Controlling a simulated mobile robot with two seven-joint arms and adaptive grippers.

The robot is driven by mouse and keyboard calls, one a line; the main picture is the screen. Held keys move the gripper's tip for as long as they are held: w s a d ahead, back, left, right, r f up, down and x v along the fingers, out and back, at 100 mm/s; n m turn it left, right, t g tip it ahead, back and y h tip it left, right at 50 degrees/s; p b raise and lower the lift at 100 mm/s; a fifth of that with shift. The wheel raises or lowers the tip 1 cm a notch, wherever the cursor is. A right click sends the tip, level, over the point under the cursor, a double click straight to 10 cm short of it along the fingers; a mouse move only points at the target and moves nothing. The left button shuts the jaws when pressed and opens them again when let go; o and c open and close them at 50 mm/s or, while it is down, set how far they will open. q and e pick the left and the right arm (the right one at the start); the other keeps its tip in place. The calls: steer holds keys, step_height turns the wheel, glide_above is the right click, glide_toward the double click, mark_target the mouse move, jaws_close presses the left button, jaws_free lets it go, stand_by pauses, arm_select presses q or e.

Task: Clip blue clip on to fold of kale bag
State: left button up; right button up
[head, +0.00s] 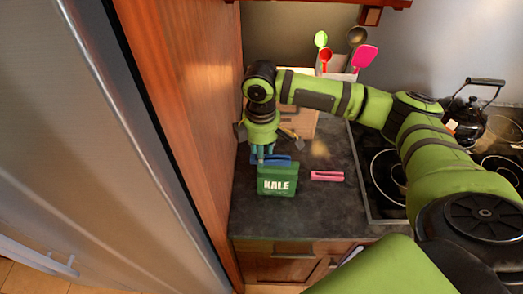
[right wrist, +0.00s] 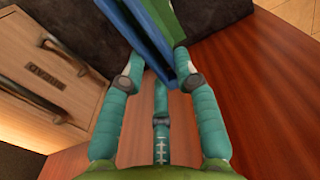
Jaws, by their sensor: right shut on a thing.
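The green kale bag (head: 277,180) stands on the dark counter with its white KALE label showing. The blue clip (head: 283,158) is at the bag's top edge. My right gripper (head: 264,157) points down from above and is shut on the blue clip. In the right wrist view the blue clip (right wrist: 146,40) lies between the fingers, with a green strip, likely the bag, beside it. I cannot tell whether the clip is around the fold or only against it. My left gripper is not in view.
A pink clip (head: 327,176) lies on the counter right of the bag. A wooden box (head: 300,122) stands behind, near a utensil holder with spoons and a spatula (head: 364,56). The stove with a black kettle (head: 467,118) is at right. A wooden panel (head: 205,120) borders the left.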

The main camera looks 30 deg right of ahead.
steer(key=shift+f, duration=1)
stand_by(0.9)
steer(key=o, duration=0.8)
steer(key=shift+o, duration=0.2)
steer(key=o, duration=0.5)
steer(key=shift+r, duration=4.05)
